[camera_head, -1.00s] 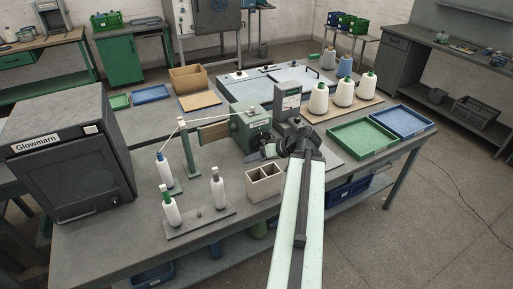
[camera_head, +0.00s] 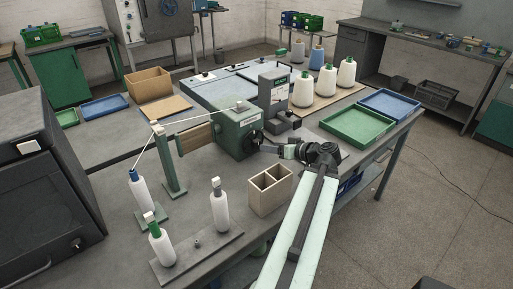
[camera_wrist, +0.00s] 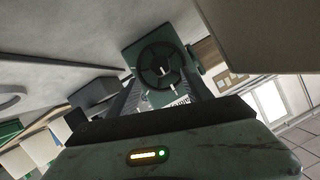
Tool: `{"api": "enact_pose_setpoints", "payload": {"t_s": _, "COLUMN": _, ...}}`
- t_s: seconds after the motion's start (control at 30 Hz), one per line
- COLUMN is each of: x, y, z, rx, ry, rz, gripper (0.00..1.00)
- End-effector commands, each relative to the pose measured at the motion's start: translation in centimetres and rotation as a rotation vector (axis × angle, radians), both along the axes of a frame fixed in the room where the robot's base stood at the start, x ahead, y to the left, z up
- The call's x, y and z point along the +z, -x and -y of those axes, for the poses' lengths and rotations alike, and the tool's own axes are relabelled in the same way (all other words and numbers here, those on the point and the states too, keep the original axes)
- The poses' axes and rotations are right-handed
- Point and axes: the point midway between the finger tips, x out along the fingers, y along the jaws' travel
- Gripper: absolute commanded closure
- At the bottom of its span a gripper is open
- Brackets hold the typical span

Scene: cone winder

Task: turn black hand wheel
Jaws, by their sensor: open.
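The black hand wheel (camera_wrist: 160,68) is a dark spoked ring on the green winder housing (camera_wrist: 130,52), ahead of my gripper in the wrist view. In the head view the wheel (camera_head: 256,138) shows edge-on at the right side of the green housing (camera_head: 232,130). My gripper (camera_wrist: 164,96) is open, with one finger to each side of the wheel's lower part in the picture. In the head view my gripper (camera_head: 272,149) points left at the wheel, close to it. I cannot tell whether the fingers touch it.
A beige two-compartment box (camera_head: 270,190) stands on the bench just in front of my gripper. A grey control box (camera_head: 272,88) stands behind it. A green tray (camera_head: 357,128) and a blue tray (camera_head: 390,104) lie to the right. Bobbins on a stand (camera_head: 196,255) stand front left.

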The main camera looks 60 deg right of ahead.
Motion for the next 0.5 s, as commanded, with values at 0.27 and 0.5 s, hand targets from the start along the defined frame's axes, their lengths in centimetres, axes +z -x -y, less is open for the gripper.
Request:
{"api": "enact_pose_setpoints", "payload": {"t_s": 0.27, "x": -2.3, "y": -4.8, "z": 0.9, "rx": 0.004, "ry": -0.001, "rz": -0.002, "gripper": 0.42}}
{"api": "enact_pose_setpoints", "payload": {"t_s": 0.5, "x": -2.7, "y": -6.5, "z": 1.2, "rx": 0.001, "ry": -0.001, "rz": -0.001, "gripper": 0.42}}
